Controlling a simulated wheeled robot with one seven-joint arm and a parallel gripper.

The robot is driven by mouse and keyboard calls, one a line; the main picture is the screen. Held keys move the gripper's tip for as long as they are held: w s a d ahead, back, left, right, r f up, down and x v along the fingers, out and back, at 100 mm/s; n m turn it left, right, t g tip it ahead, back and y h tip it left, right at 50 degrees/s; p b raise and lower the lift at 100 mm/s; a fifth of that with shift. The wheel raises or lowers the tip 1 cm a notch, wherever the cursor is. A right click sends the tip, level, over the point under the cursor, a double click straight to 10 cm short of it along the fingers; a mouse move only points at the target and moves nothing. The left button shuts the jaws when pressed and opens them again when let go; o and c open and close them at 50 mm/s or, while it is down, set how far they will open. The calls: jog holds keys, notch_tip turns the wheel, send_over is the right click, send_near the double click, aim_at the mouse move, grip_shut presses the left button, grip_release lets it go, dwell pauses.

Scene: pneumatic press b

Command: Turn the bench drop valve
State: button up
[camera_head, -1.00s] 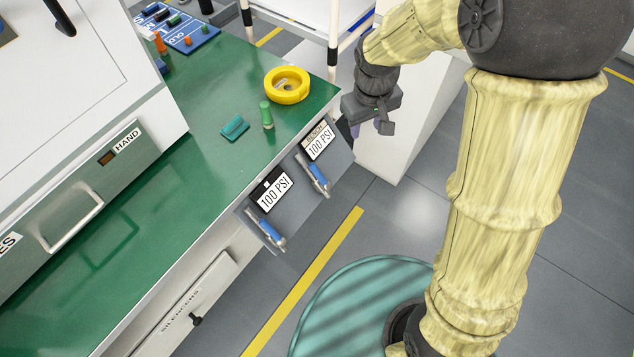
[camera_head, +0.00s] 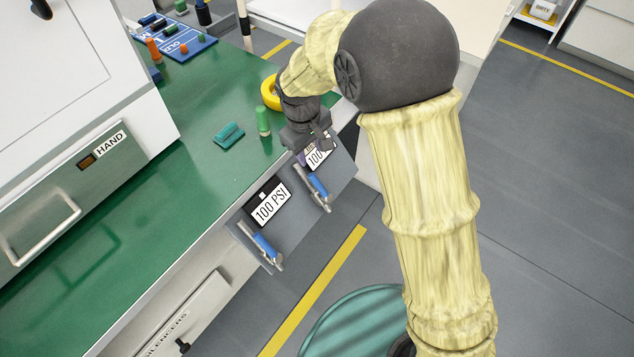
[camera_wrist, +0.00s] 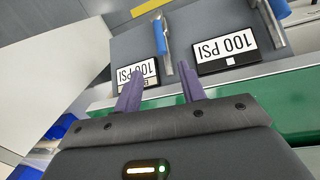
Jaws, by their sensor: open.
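The bench drop valve (camera_head: 318,187) has a blue-sleeved lever and sits on the right part of a grey panel at the green bench's front edge. Its 100 PSI label is partly hidden by my gripper (camera_head: 307,152) in the head view. In the wrist view its blue lever (camera_wrist: 160,37) lies beyond and between my two purple fingers, beside the label marked BENCH (camera_wrist: 137,76). My gripper (camera_wrist: 159,76) is open and empty, above the label and apart from the lever.
A second blue lever (camera_head: 265,248) with its own 100 PSI label (camera_head: 270,205) is to the left on the panel. A green bottle-like piece (camera_head: 263,121), a teal block (camera_head: 228,135) and a yellow ring (camera_head: 269,93) stand on the bench (camera_head: 190,190). Open floor lies in front.

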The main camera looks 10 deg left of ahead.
aim_at(316, 180)
jog(key=f+b, duration=0.1)
jog(key=f, duration=0.4)
jog(key=w+f+b, duration=0.1)
jog(key=f, duration=0.4)
jog(key=w+d+f+b, duration=0.1)
jog(key=f, duration=0.5)
jog(key=shift+f, duration=0.1)
jog(key=shift+s, duration=0.1)
jog(key=shift+c, duration=0.4)
grip_shut()
